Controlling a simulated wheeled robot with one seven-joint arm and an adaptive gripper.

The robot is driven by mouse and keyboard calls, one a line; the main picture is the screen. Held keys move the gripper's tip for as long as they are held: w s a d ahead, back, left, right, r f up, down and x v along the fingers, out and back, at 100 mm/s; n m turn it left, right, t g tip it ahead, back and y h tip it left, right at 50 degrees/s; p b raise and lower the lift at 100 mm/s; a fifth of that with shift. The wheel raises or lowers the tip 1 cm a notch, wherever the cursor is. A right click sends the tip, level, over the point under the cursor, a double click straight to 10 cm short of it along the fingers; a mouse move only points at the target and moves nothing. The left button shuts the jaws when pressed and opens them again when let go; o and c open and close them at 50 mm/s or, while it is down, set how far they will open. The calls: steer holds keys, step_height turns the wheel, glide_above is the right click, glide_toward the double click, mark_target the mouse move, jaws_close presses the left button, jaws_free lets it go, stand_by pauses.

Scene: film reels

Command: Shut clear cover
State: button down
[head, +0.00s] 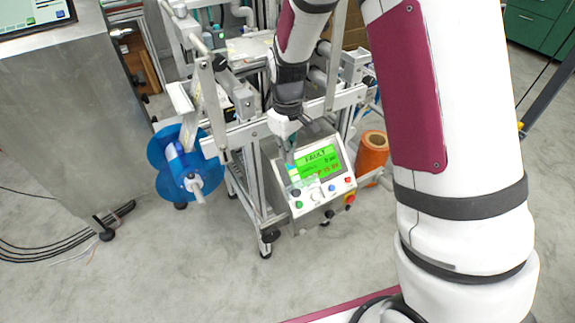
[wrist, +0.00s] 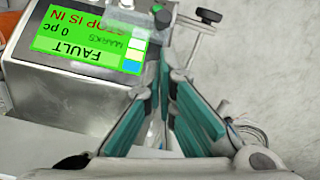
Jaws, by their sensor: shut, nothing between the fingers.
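A control box (head: 320,182) hangs on the front of a metal frame. Its lit green screen (head: 318,162) reads FAULT; it also shows upside down at the upper left in the wrist view (wrist: 90,38). A faint see-through sheet (wrist: 140,18), which looks like the clear cover, shows at the screen's right edge in the wrist view. Its full outline and hinge cannot be made out. My gripper (head: 291,162) is at the screen's left edge in the head view. In the wrist view its teal fingers (wrist: 165,85) are shut and empty, beside the box; contact cannot be told.
A red knob (head: 349,198) and several buttons sit on the box's front. A blue reel (head: 184,165) is on a spindle at left, and an orange roll (head: 372,152) stands at right. Frame bars surround my wrist. The floor (head: 200,270) in front is clear.

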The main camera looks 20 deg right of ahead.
mark_target(297, 196)
step_height(297, 196, down, 9)
steer(key=shift+s+f+b, duration=0.1)
steer(key=shift+f+b, duration=0.05)
steer(key=shift+b, duration=0.9)
steer(key=shift+s+d+f+b, duration=0.3)
steer(key=shift+s+f+b, duration=0.05)
steer(key=shift+s+f, duration=0.65)
steer(key=shift+s+d+f+b, duration=0.25)
steer(key=shift+s+f+b, duration=0.1)
steer(key=shift+s+f, duration=0.65)
